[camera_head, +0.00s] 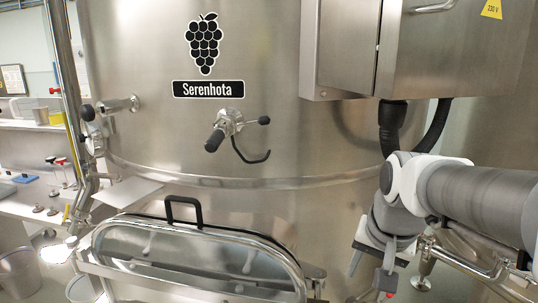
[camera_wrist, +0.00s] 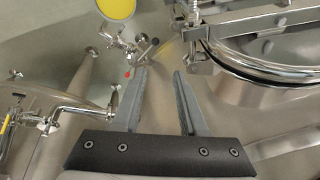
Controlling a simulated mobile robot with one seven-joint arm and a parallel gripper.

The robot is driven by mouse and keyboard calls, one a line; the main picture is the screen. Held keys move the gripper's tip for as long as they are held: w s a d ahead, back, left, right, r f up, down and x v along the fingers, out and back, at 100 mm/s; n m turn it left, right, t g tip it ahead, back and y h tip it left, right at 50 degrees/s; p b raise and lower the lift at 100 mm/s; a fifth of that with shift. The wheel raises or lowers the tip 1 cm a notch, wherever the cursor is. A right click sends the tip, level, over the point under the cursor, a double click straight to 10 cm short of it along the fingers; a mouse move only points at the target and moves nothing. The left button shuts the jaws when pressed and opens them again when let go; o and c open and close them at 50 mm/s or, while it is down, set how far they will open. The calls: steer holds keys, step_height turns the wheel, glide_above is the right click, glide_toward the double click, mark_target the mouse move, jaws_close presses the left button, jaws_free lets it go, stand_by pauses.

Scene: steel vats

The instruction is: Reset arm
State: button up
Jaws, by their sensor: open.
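My arm comes in from the right in the head view, and my gripper (camera_head: 369,289) hangs at its end, low and pointing down, to the right of the vat's hatch. In the wrist view my gripper (camera_wrist: 158,75) shows two grey fingers standing apart with nothing between them. A large steel vat (camera_head: 290,140) with a grape emblem and the label "Serenhota" fills the middle of the head view. The hatch's edge and clamps also show in the wrist view (camera_wrist: 270,60), right of the fingers.
A steel cabinet (camera_head: 345,45) is mounted above my arm. A sampling valve (camera_head: 228,124) juts from the vat wall. A vertical pipe (camera_head: 66,90) and a shelf with small items (camera_head: 30,190) stand at the left. Pipes and a valve (camera_wrist: 125,42) lie beyond my fingertips.

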steer(key=s+a+r+n+t+p, duration=0.1)
steer(key=s+r+n+p, duration=0.1)
steer(key=s, duration=0.3)
steer(key=s+a+r+n+p, duration=0.1)
steer(key=s+r+n+p, duration=0.1)
steer(key=s, duration=0.3)
steer(key=shift+s+a+r+n+t, duration=0.25)
steer(key=shift+a+r+n+t, duration=0.2)
steer(key=shift+n, duration=0.35)
steer(key=shift+s, duration=0.15)
